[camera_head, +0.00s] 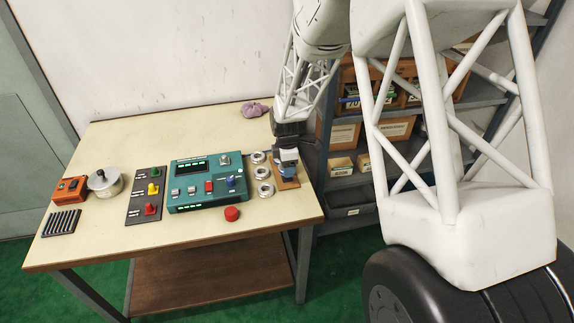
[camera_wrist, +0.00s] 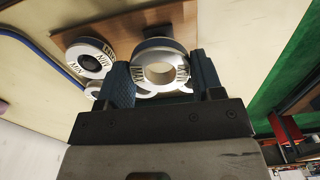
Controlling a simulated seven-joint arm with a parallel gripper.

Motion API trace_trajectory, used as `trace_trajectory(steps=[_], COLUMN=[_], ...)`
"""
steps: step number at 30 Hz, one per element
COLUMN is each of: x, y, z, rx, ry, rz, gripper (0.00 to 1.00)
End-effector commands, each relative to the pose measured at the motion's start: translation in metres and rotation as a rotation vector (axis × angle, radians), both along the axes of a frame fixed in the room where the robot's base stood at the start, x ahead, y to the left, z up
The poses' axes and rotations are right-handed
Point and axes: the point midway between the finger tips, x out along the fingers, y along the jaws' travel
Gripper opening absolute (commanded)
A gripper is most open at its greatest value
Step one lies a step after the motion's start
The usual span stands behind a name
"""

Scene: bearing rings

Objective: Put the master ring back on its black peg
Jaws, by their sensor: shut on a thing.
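My gripper (camera_head: 287,158) hangs over the small wooden board (camera_head: 290,184) at the table's right end. In the wrist view my two fingers (camera_wrist: 163,82) are shut on a pale metal ring (camera_wrist: 145,82), one finger on each side. Its lettering seems to start with "MA", and its hole looks empty from here. Another ring (camera_wrist: 80,66), lettered "MIN", sits left of it by the board's edge (camera_wrist: 70,38), with a dark centre. I cannot tell whether that centre is a peg.
Several metal rings (camera_head: 262,173) stand in a column left of the board. A teal control box (camera_head: 207,203), a red button (camera_head: 232,214), a dark switch panel (camera_head: 137,213) and a round metal pot (camera_head: 104,183) lie further left. A shelf with boxes (camera_head: 396,129) stands right of the table.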

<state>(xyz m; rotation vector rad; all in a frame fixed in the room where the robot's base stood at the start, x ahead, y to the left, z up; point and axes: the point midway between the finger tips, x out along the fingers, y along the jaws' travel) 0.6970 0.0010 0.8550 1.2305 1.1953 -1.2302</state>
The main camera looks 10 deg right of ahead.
Motion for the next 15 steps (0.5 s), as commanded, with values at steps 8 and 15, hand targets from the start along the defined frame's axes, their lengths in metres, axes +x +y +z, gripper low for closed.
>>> trace_trajectory(steps=[8, 15], x=[0.0001, 0.0001], y=[0.0, 0.0], z=[-0.0041, -0.0093], rx=[0.0, 0.0], ry=[0.0, 0.001], rz=[0.0, 0.0], gripper=[0.29, 0.29])
